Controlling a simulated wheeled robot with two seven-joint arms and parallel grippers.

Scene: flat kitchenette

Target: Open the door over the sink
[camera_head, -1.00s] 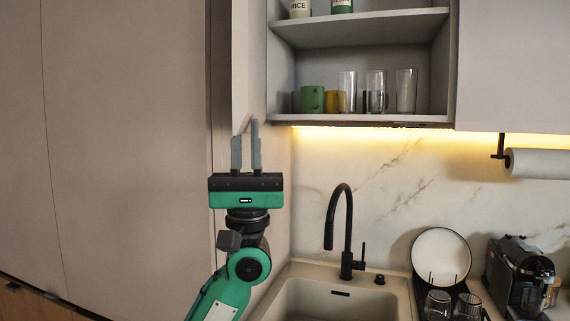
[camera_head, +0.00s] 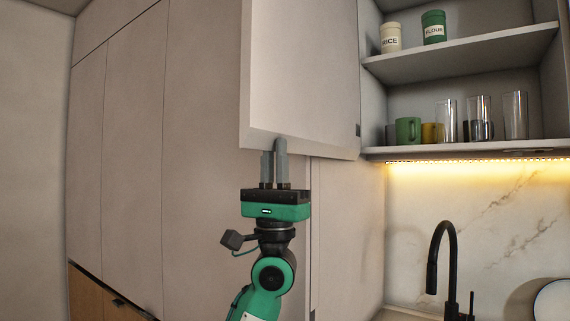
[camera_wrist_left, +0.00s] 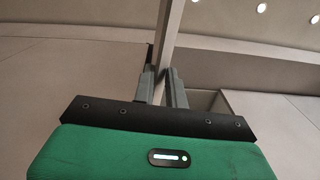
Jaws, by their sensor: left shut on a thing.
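The cabinet door (camera_head: 300,75) over the sink stands wide open, swung out to the left of the shelves, with its inner face towards me. Its hinge side is at the right, by the open cabinet (camera_head: 460,58). My left gripper (camera_head: 274,150) points up at the door's bottom edge, near the free corner, and is shut on it. In the left wrist view the door (camera_wrist_left: 169,45) is a narrow strip running up from between the fingers (camera_wrist_left: 162,85). The right gripper is in no view.
A green mug (camera_head: 408,131), a yellow mug and several glasses stand on the lower shelf; rice and flour canisters (camera_head: 433,27) stand above. A black faucet (camera_head: 441,262) rises at the lower right. Tall flat panels (camera_head: 130,160) fill the left side.

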